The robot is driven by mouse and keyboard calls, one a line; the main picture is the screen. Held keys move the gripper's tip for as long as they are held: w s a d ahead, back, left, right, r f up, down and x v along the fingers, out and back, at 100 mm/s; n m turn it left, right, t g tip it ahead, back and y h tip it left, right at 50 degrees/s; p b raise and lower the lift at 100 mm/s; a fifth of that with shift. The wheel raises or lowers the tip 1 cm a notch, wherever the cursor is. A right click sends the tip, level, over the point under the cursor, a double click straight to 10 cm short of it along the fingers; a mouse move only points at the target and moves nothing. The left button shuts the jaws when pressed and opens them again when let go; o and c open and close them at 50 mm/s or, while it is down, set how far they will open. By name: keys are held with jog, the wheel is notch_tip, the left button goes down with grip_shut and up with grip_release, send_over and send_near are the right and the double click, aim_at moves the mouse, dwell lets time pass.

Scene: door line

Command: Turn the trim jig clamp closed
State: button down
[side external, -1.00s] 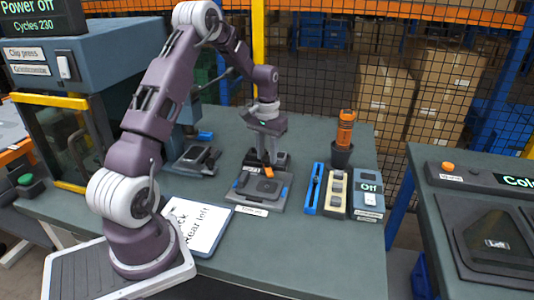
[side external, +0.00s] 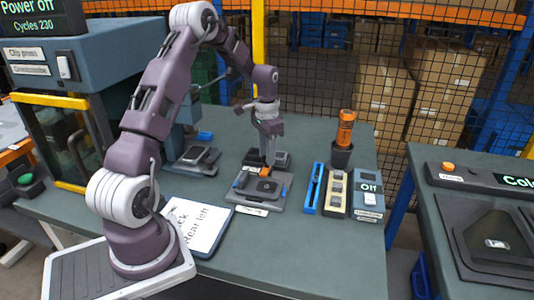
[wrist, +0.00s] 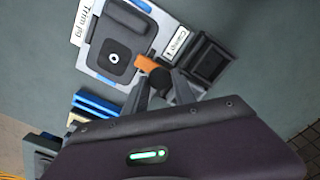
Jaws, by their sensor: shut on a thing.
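The trim jig (side external: 245,192) is a grey plate with a dark pad, on the bench below my gripper; it also shows at the upper left of the wrist view (wrist: 92,62). The clamp's orange handle (wrist: 147,64) sticks out over the jig's edge, beside the "Clamp" label (wrist: 179,40). Only a little orange shows in the side view. My gripper (wrist: 161,80) points down at the clamp, with its fingers shut on the handle by its dark round pivot end. The fingers hide part of the handle.
A dark square block (wrist: 207,64) stands close beside the clamp. Blue tray (side external: 313,190), switch box (side external: 368,192) and a cup with an orange tool (side external: 342,153) stand right of the jig. A document board (side external: 197,226) lies at front left. The front right bench is clear.

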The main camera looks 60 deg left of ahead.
dwell(0.3)
jog(key=c, duration=1)
grip_release()
jog(key=shift+c, duration=0.2)
notch_tip(320, 180, up, 7)
jog(key=shift+r, duration=0.1)
jog(key=s+d+r+t+y, duration=0.1)
jog(key=s+d+r, duration=0.3)
jog(key=d+r, duration=0.35)
jog(key=s+d+r+t, duration=0.1)
jog(key=s+d+r, duration=0.4)
jog(key=d, duration=0.4)
jog(key=s+d+t, duration=0.1)
jog(key=s+d, duration=0.4)
jog(key=s, duration=0.2)
jog(key=s+d+t+h, duration=0.1)
jog(key=s+d+t, duration=0.1)
jog(key=s+d, duration=0.3)
jog(key=s+r, duration=0.1)
jog(key=s, duration=0.2)
jog(key=shift+t, duration=0.3)
